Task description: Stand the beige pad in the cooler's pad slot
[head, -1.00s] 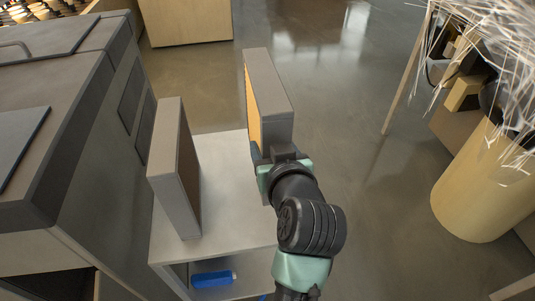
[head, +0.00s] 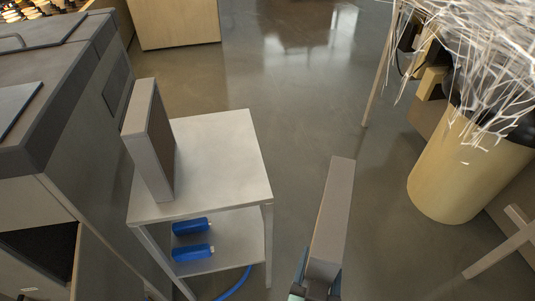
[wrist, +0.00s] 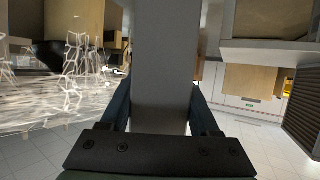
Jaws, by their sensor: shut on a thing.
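My gripper (head: 312,291) is at the bottom of the head view, right of the small table, mostly cut off. It is shut on a grey-framed pad (head: 333,215), held upright over the floor. The pad's edge faces the head camera, so its broad faces barely show. In the wrist view my gripper (wrist: 160,112) has a finger on each side of the pad (wrist: 163,60). A large grey cabinet (head: 70,90), which may be the cooler, stands at the left with a dark opening (head: 42,250) low on its front. I cannot make out a pad slot for certain.
A second grey-framed pad (head: 148,150) with a dark brown face stands upright on the small grey table (head: 225,155). Two blue bottles (head: 192,253) lie on its lower shelf. A bin with white wiry strands (head: 450,180) stands at right. Floor between is clear.

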